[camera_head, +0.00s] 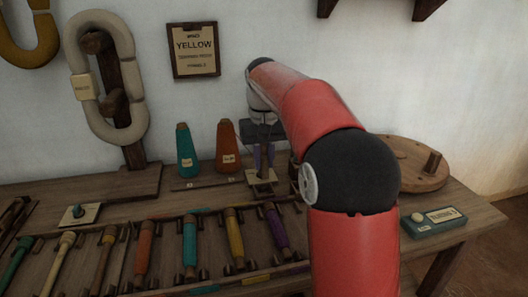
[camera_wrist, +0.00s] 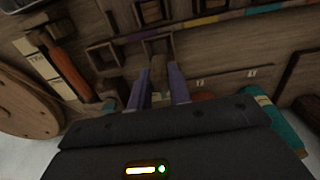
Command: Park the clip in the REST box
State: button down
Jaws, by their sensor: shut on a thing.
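My gripper (camera_head: 264,168) points down over the back of the workbench, beside the orange cone. In the wrist view its two purple fingers (camera_wrist: 160,88) are shut on a small brown wooden piece, which I take for the clip (camera_wrist: 159,70). The clip's lower end is at a small square wooden box (camera_wrist: 173,47); I cannot tell whether it is inside or just above. Another open square box (camera_wrist: 103,56) sits to the left of it. No REST lettering is readable. In the head view a pale card (camera_head: 252,178) lies at the fingertips, and the clip is hidden.
A teal cone (camera_head: 185,152) and an orange cone (camera_head: 227,148) stand left of my gripper. Several coloured bobbins lie in a rack in front, including a purple one (camera_head: 277,228). A round wooden disc (camera_head: 405,160) and a blue box (camera_head: 434,221) are at the right.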

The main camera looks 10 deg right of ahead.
aim_at(264, 177)
notch_tip(264, 177, down, 3)
jog(key=shift+b, duration=1.05)
jog(key=shift+f+b, duration=0.6)
jog(key=shift+f, duration=0.75)
jog(key=c, duration=0.9)
grip_release()
jog(key=shift+r, duration=0.1)
notch_tip(264, 177, up, 6)
jog(key=p, duration=0.5)
jog(key=shift+f+p, duration=0.25)
jog(key=shift+p, duration=0.1)
jog(key=shift+r, duration=1.1)
